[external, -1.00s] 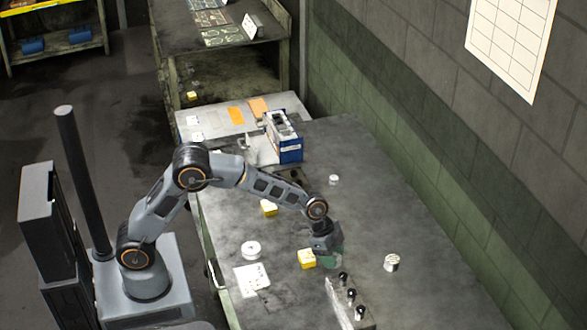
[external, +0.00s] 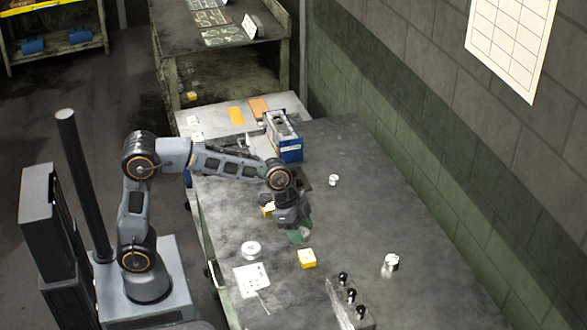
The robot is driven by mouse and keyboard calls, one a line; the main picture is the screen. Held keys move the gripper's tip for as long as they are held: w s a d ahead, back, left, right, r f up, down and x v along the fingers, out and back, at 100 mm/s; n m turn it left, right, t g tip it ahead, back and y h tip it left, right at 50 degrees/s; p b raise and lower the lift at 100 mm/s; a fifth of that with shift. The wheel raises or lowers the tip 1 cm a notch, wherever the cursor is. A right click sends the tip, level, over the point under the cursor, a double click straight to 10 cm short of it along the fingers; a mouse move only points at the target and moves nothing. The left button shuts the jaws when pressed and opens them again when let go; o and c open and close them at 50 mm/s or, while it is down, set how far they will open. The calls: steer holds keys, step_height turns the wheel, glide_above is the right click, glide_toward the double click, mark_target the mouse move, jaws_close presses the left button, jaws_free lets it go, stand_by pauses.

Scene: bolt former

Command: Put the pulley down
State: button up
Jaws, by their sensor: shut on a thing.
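My gripper (external: 294,226) is over the left middle of the workbench, pointing down. It is shut on a small green piece, which looks to be the pulley (external: 297,237). The piece shows just under the jaws, partly hidden by them, and its full shape is too small to tell. I cannot tell whether it touches the bench top (external: 350,215) or hangs a little above it.
A white ring (external: 251,249), a white card (external: 251,279), a rack with black knobs (external: 350,303) and a metal cylinder (external: 390,265) lie around. Right of the gripper is clear.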

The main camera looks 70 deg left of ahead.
steer(key=s+a+r, duration=0.1)
steer(key=s+r, duration=0.1)
steer(key=s, duration=0.2)
steer(key=w+a+n+y+p, duration=0.1)
steer(key=w+a+n+p, duration=0.3)
steer(key=w+a, duration=0.95)
steer(key=p, duration=0.4)
glide_toward(353, 210)
steer(key=shift+d+f+n+t, duration=0.3)
steer(key=shift+d+f+t, duration=0.1)
steer(key=shift+d+f, duration=0.35)
steer(key=shift+w+f, duration=0.7)
steer(key=shift+f, duration=0.15)
steer(key=shift+f+p, duration=0.45)
steer(key=shift+f, duration=0.95)
steer(key=shift+y, duration=0.3)
steer(key=shift+f, duration=0.15)
steer(key=o, duration=1)
